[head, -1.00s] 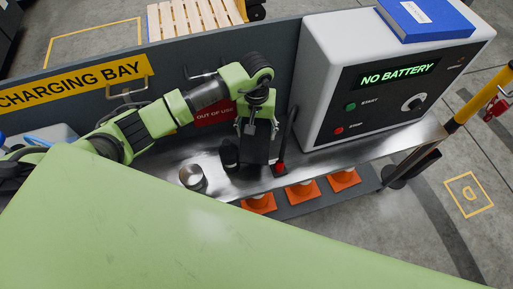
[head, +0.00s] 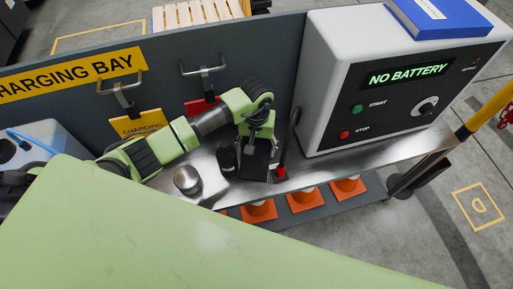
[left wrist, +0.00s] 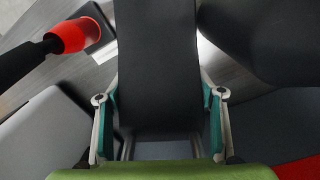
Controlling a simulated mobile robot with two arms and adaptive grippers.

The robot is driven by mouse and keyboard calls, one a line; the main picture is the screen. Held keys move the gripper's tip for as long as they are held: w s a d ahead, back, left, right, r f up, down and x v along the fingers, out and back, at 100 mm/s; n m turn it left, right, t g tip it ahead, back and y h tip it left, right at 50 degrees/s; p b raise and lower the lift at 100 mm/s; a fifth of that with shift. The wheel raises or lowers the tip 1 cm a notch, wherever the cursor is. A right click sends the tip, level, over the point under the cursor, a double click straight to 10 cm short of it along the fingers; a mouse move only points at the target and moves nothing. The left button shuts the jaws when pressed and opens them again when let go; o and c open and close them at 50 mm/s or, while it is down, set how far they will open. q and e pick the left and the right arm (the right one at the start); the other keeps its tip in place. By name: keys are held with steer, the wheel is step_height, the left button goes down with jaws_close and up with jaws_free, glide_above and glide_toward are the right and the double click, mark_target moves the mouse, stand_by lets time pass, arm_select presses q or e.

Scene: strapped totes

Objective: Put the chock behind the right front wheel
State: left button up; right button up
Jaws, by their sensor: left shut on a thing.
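My left gripper (head: 257,140) points down over the steel bench top and is shut on a black block-like thing (head: 254,162), which appears to be the chock. In the left wrist view the dark chock (left wrist: 157,60) lies between the two fingers of the left gripper (left wrist: 160,125). I cannot tell whether the chock rests on the bench or is just above it. My right gripper is not in view. No wheel shows in these frames.
The bench (head: 325,165) also holds a black cylinder (head: 228,160), a steel weight-like piece (head: 187,180), a black-handled thing with a red end (head: 280,173) and a white console (head: 325,65). Orange cones (head: 306,200) stand on the shelf below. A yellow tag (head: 138,125) hangs behind.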

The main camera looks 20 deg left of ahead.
arm_select(q)
steer(key=o, duration=1.6)
steer(key=shift+f, duration=0.15)
steer(key=shift+c, duration=0.2)
steer(key=o, duration=0.4)
